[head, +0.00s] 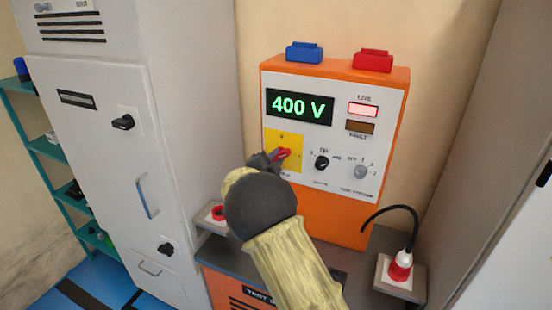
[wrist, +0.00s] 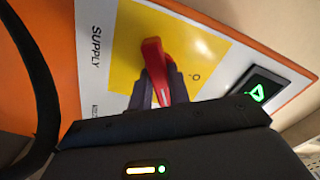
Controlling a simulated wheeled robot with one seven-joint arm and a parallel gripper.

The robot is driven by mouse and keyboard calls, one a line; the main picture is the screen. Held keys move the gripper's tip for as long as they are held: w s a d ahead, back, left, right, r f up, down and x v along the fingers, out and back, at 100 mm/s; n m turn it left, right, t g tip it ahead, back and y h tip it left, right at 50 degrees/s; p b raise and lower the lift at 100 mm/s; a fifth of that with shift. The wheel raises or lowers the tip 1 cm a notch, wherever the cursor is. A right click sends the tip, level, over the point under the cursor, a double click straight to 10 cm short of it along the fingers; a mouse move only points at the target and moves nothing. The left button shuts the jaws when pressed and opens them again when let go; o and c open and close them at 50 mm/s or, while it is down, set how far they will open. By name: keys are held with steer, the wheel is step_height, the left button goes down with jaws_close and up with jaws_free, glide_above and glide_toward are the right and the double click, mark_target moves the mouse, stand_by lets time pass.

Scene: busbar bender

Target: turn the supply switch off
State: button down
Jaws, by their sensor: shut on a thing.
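The supply switch is a red handle (wrist: 155,62) on a yellow plate (wrist: 122,47), with the word SUPPLY beside it in the wrist view. In the head view the red handle (head: 283,153) shows on the yellow plate of the orange test unit (head: 335,210). My gripper (wrist: 160,88) is shut on the red handle, with one grey finger on each side of it. In the head view my gripper (head: 268,160) is at the yellow plate, and my arm hides part of it. The unit's display (head: 299,106) reads 400 V, and the pink-white lamp (head: 362,110) is lit.
Two more knobs (head: 322,162) sit right of the switch. A black cable (head: 392,208) runs to a red and white plug (head: 401,266) at lower right. A small box with a red button (head: 217,213) stands at left. A grey cabinet (head: 95,180) is further left.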

steer(key=n+p, duration=0.2)
steer(key=n, duration=0.4)
steer(key=shift+n, duration=0.3)
steer(key=n+p, duration=0.2)
steer(key=n, duration=0.2)
steer(key=shift+f+n+p, duration=0.1)
steer(key=shift+n+p, duration=0.25)
steer(key=shift+n, duration=0.05)
steer(key=c, duration=1.3)
jaws_free()
steer(key=b+v, duration=0.4)
steer(key=v, duration=1.3)
steer(key=shift+s+a, duration=0.1)
steer(key=shift+s, duration=0.15)
